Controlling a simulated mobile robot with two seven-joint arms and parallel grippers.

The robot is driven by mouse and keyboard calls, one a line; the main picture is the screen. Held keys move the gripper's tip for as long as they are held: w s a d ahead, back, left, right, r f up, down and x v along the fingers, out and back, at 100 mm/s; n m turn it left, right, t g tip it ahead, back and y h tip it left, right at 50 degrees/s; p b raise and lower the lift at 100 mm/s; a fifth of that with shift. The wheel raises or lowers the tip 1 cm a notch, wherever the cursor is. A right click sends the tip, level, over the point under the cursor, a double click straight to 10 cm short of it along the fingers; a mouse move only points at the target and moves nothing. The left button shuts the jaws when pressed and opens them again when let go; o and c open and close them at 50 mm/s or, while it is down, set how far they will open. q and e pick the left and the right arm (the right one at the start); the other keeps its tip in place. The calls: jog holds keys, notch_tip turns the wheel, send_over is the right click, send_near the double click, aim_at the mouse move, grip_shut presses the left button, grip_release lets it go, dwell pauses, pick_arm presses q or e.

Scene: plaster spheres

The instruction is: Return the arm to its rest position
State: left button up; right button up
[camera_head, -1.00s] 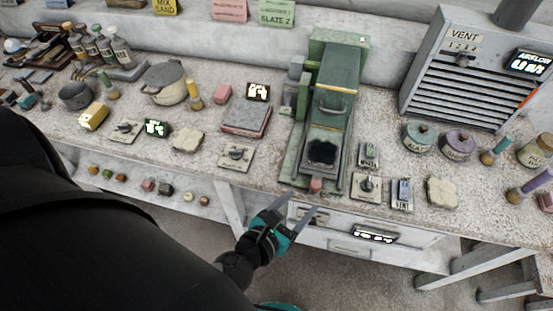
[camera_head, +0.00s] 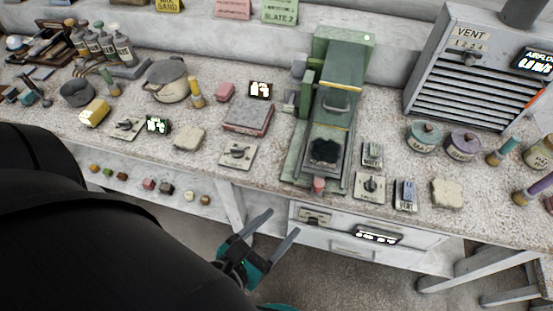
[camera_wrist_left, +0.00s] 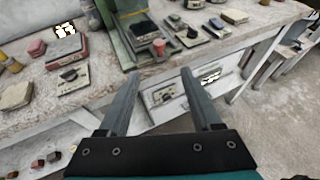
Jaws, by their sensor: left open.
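My left gripper (camera_head: 268,234) is open and empty, in front of the bench and below its top edge. Its two grey fingers are spread, and they also show in the left wrist view (camera_wrist_left: 162,92) with nothing between them. The gripper is apart from the bench and the drawers. My left arm (camera_head: 110,230) fills the lower left of the head view as a large dark shape. My right gripper is in neither view.
The workbench (camera_head: 270,182) runs across the view. A green machine (camera_head: 335,85) stands near its middle, and a vented grey unit (camera_head: 478,75) stands at the right. Drawers (camera_head: 352,240) lie behind and right of the gripper. Small blocks sit on a low shelf (camera_head: 130,178). Open floor shows below.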

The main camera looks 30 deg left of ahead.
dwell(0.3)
pick_arm(q)
jog(key=s+a+f+n+g+y+b, duration=0.1)
jog(key=s+a+f+n+g+b, duration=0.15)
jog(key=f+n, duration=0.85)
jog(key=s+a+f+n+g+y+b, duration=0.1)
jog(key=s+a+f+n+g+b, duration=0.25)
jog(key=f, duration=1.45)
jog(key=s+f+n+g, duration=0.3)
jog(key=s+f+n, duration=0.3)
jog(key=f+n, duration=0.2)
jog(key=s+f+n+g+b, duration=0.1)
jog(key=s+f+n+g, duration=0.2)
jog(key=n, duration=0.9)
jog(key=s+f, duration=0.3)
jog(key=f, duration=0.2)
jog(key=shift+s+b, duration=0.3)
jog(key=shift+f+n, duration=0.1)
jog(key=shift+n, duration=0.15)
